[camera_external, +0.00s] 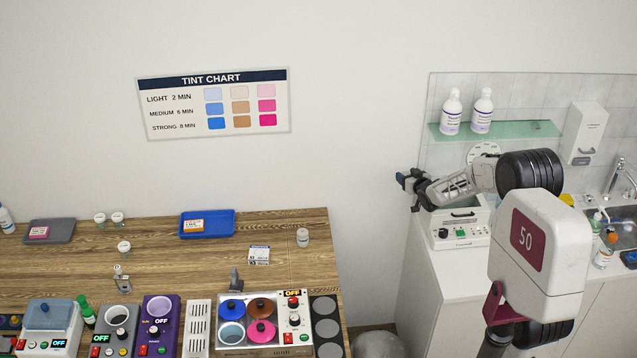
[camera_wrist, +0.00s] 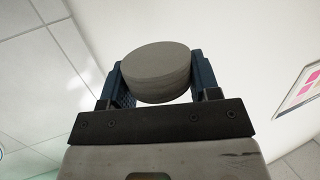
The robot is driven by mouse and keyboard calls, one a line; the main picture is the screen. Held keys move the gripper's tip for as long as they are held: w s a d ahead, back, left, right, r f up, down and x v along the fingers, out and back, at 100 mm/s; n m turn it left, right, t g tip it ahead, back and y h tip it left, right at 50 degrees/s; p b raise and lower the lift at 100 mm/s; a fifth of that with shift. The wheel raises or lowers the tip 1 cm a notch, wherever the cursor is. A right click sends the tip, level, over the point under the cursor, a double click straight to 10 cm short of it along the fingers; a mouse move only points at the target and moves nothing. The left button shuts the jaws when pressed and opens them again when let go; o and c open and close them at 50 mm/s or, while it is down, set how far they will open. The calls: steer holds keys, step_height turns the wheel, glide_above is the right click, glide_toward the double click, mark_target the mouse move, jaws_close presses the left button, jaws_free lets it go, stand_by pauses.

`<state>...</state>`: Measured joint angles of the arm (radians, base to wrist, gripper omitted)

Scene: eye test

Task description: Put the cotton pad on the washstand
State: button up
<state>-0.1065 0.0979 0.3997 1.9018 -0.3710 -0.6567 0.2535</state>
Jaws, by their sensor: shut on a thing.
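My gripper (camera_external: 404,181) is at the left end of the washstand, above counter height, with its fingers pointing left. In the wrist view my gripper (camera_wrist: 156,80) is shut on a thick, round, grey disc, which I take to be the cotton pad (camera_wrist: 157,70). The pad sits between the two blue fingers, its flat face showing. In the external view I cannot make out the pad. The washstand (camera_external: 447,282) is the white counter at the right, with a metal sink (camera_external: 628,232). My arm hides part of it.
A white device (camera_external: 461,231) stands on the washstand's left part, below my arm. A glass shelf (camera_external: 500,131) with two white bottles is above. A wooden bench (camera_external: 160,262) with trays and devices is at the left.

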steer(key=d+r+m+t+h, duration=0.1)
steer(key=d+m+h, duration=0.2)
steer(key=d, duration=1)
steer(key=shift+r+m+h, duration=0.2)
steer(key=shift+m+h, duration=0.2)
steer(key=shift+h, duration=0.6)
steer(key=shift+s+d, duration=0.1)
steer(key=shift+s, duration=0.05)
steer(key=s+d+f, duration=0.3)
steer(key=s+d, duration=1)
steer(key=s, duration=0.4)
steer(key=s+d+f, duration=0.1)
steer(key=s+f, duration=0.3)
steer(key=s, duration=0.5)
steer(key=s+d+f, duration=0.1)
steer(key=s+f, duration=0.3)
steer(key=s, duration=0.6)
steer(key=shift+s+d+f, duration=0.2)
steer(key=shift+s+f, duration=0.05)
steer(key=shift+f, duration=0.1)
